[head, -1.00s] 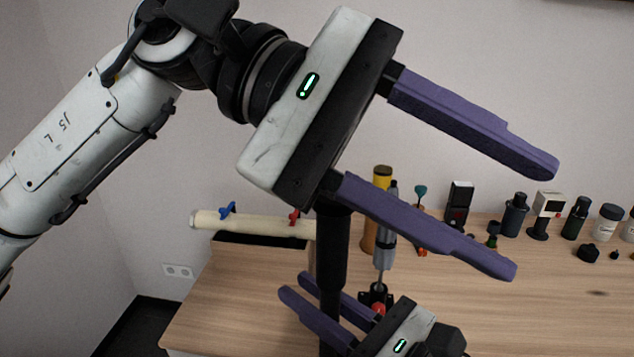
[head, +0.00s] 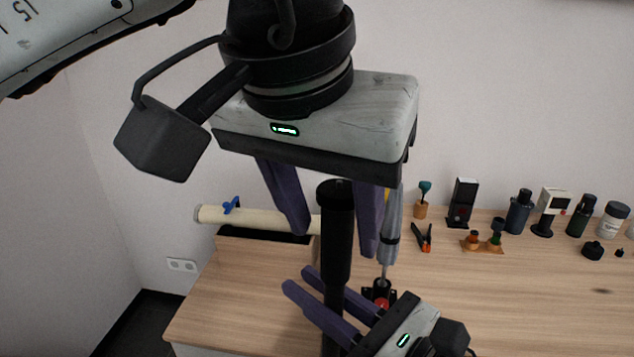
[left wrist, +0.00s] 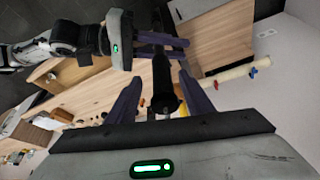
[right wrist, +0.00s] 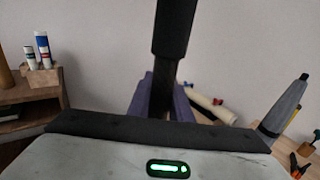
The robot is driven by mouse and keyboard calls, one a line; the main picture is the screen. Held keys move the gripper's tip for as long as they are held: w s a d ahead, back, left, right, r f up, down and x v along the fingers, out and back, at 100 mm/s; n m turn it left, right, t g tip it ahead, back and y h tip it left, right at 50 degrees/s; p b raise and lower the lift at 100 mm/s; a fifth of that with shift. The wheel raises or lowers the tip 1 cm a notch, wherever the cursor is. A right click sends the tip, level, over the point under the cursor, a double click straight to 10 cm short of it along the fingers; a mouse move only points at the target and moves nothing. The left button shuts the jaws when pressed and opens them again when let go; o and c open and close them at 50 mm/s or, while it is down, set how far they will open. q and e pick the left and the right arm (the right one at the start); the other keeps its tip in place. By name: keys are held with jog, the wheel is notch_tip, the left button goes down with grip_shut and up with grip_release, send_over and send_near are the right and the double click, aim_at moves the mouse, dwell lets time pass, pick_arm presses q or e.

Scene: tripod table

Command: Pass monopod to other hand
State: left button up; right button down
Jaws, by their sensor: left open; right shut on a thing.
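The monopod (head: 337,235) is a black pole standing upright in the head view, with a thicker grip at its top. My right gripper (head: 325,292) is shut on its lower part; the monopod also rises between its purple fingers in the right wrist view (right wrist: 175,30). My left gripper (head: 338,240) points down from above and is open. Its purple fingers are on either side of the monopod's thick top, with a gap visible on the left side. In the left wrist view the monopod's top (left wrist: 162,85) lies between the open fingers. The lower end is hidden.
A wooden table (head: 240,290) stands behind. A cream roll (head: 265,218) lies at its back left, and a grey-blue tube tool (head: 390,235) stands close behind the left gripper. Several bottles and small devices line the back right. The table's front right is mostly clear.

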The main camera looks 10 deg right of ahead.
aim_at(340, 253)
pick_arm(q)
jog(key=x, duration=0.6)
jog(key=shift+d+f, duration=0.1)
jog(key=shift+f, duration=0.15)
grip_shut()
pick_arm(e)
jog(key=c, duration=1.5)
grip_release()
jog(key=shift+c, duration=0.2)
